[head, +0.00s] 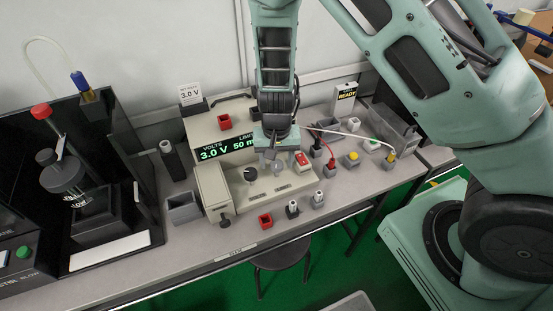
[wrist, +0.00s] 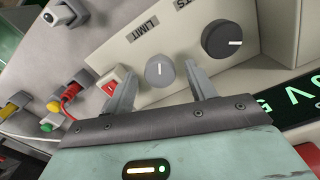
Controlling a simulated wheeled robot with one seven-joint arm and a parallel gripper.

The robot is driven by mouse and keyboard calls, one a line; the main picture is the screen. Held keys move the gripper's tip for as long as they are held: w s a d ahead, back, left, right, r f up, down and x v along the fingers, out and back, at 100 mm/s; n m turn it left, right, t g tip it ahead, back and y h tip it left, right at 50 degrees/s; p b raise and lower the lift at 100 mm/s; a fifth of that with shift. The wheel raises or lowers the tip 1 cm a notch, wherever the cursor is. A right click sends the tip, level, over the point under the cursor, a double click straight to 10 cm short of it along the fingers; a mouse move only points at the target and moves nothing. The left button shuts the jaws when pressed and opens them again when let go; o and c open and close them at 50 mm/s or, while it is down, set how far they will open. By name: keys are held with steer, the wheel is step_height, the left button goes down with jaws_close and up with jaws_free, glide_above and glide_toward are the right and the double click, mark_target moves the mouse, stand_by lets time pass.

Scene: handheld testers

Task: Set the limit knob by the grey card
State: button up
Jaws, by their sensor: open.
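The grey limit knob (wrist: 160,71) sits on the beige sloped panel beside the word LIMIT, its white pointer line nearly upright in the wrist view. My gripper (wrist: 162,76) is open, with one finger on each side of the knob; I cannot tell whether either touches it. In the head view my gripper (head: 273,158) is over the panel and largely hides the knob. The display (head: 225,149) reads 3.0 V and 50 m, its right end hidden by my gripper. I cannot make out a grey card; part of the back is behind my arm.
A black volts knob (wrist: 226,38) is close to the limit knob. A red switch (head: 303,161) is on its other side. A white card (head: 191,92) reads 3.0 V. A READY sign (head: 346,92), cables and several small blocks stand to the right.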

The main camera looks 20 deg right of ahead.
steer(key=c, duration=1)
steer(key=shift+r, duration=0.1)
steer(key=m+p, duration=0.3)
steer(key=m, duration=0.2)
steer(key=shift+r+m, duration=0.1)
steer(key=shift+m, duration=0.2)
steer(key=m+p, duration=0.3)
steer(key=m, duration=0.3)
steer(key=o, duration=1)
